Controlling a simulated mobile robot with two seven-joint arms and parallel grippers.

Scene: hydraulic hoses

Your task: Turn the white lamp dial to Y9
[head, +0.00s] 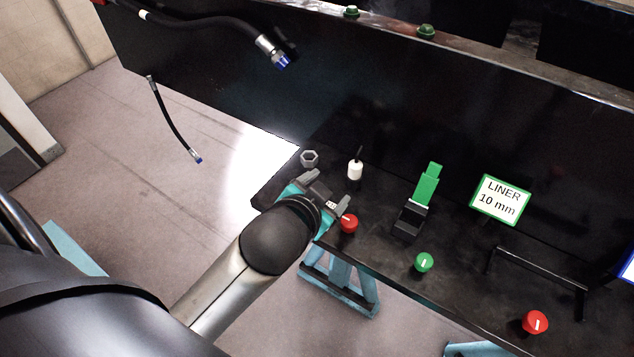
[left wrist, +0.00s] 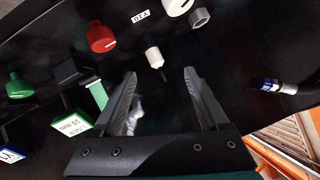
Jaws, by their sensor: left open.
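A white round dial (left wrist: 178,6) shows at the top edge of the left wrist view, partly cut off. A small white label (left wrist: 140,16) lies beside it; its text is too small to read surely. In the head view my left gripper covers the dial. My left gripper (head: 327,189) is above the left end of the black bench, its jaws apart and empty. In the left wrist view its two fingers (left wrist: 160,78) stand open, with the dial beyond their tips. The dial's pointer cannot be made out. My right gripper is not in view.
A red dial (head: 349,223), a grey hex nut (head: 309,158) and a white cylinder with a black stem (head: 355,170) are near the gripper. A hose (head: 235,28) hangs above.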

